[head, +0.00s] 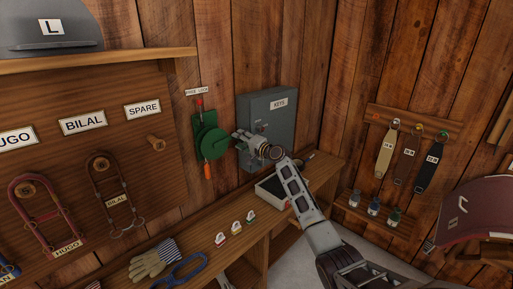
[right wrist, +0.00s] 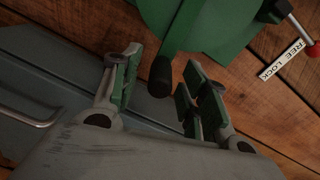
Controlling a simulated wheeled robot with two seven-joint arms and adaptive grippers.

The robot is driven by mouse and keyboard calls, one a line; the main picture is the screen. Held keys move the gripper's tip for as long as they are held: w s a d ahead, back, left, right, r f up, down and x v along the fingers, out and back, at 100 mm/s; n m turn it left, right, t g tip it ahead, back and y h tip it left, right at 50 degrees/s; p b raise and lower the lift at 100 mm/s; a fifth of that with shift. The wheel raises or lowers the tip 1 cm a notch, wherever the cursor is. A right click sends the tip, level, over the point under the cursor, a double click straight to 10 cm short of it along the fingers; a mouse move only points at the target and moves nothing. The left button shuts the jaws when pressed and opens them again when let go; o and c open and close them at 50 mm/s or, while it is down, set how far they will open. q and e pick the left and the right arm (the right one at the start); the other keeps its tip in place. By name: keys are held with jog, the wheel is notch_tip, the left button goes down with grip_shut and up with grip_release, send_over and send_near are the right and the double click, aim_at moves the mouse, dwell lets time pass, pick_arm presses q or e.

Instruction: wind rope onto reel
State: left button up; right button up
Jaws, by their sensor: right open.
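The green reel (head: 207,138) is mounted on the plank wall, left of the grey key box. An orange piece (head: 208,172) hangs at its lower edge. In the right wrist view the reel (right wrist: 222,25) fills the top, and its green crank arm (right wrist: 182,35) ends in a black knob (right wrist: 160,76). My right gripper (head: 238,136) is open, just right of the reel. In the right wrist view its fingers (right wrist: 161,64) stand on either side of the knob; I cannot tell whether they touch it. No rope can be made out clearly. My left gripper is not in view.
A red-tipped lever (head: 200,102) with a FREE LOCK label (head: 197,91) sits above the reel. The grey KEYS box (head: 267,112) is close behind my right gripper. Below is a wooden bench (head: 190,250) with gloves (head: 152,261) and a small tray (head: 271,196).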

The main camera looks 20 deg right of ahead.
jog(key=v, duration=1)
jog(key=shift+s+d, duration=0.15)
jog(key=shift+s, duration=0.25)
jog(key=shift+f, duration=0.1)
dwell(0.4)
